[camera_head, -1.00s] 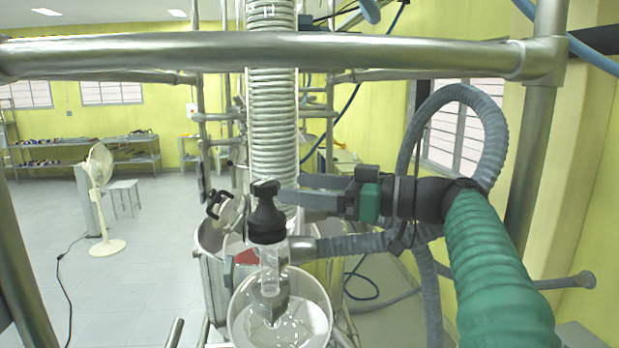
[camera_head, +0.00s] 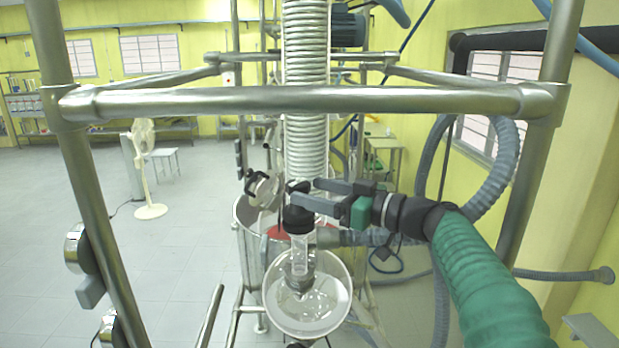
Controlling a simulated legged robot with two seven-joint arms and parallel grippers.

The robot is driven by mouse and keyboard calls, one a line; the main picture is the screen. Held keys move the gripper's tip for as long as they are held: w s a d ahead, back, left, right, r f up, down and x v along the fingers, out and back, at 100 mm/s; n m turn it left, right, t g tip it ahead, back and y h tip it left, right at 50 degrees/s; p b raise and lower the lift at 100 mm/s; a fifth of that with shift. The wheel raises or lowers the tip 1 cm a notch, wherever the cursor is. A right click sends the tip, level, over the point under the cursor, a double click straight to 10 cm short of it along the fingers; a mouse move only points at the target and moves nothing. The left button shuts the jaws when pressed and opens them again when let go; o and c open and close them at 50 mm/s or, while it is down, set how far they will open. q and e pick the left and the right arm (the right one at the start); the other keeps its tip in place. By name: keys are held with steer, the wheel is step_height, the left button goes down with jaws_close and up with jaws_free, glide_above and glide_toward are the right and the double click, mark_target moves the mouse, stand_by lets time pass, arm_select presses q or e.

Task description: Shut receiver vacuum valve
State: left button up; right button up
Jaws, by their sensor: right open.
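A black valve cap (camera_head: 299,217) sits on a clear glass neck (camera_head: 301,255) above the round glass receiver (camera_head: 308,308). My right gripper (camera_head: 305,193) comes in from the right on a green-sleeved arm. Its two grey fingers are apart, one above the other in the picture, and point left at the valve's top. The fingertips overlap the black valve top in the picture; I cannot tell whether they touch it. My left gripper is not in view.
A horizontal metal frame bar (camera_head: 300,100) crosses in front, with upright posts at both sides. A coiled glass condenser (camera_head: 305,130) rises behind the valve. A grey hose (camera_head: 500,150) loops at the right. A white fan (camera_head: 147,170) stands on open floor at the left.

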mark_target(308, 191)
steer(key=x, duration=0.1)
steer(key=p+x, duration=0.1)
steer(key=x, duration=0.1)
steer(key=shift+w+a+r, duration=0.1)
steer(key=shift+a+r, duration=0.1)
steer(key=shift+r, duration=0.05)
steer(key=shift+a+f+p, duration=0.1)
steer(key=shift+a+p, duration=0.2)
steer(key=shift+a, duration=0.2)
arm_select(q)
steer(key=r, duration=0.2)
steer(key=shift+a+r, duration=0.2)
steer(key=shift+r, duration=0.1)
arm_select(e)
steer(key=shift+d, duration=0.1)
steer(key=shift+c, duration=0.2)
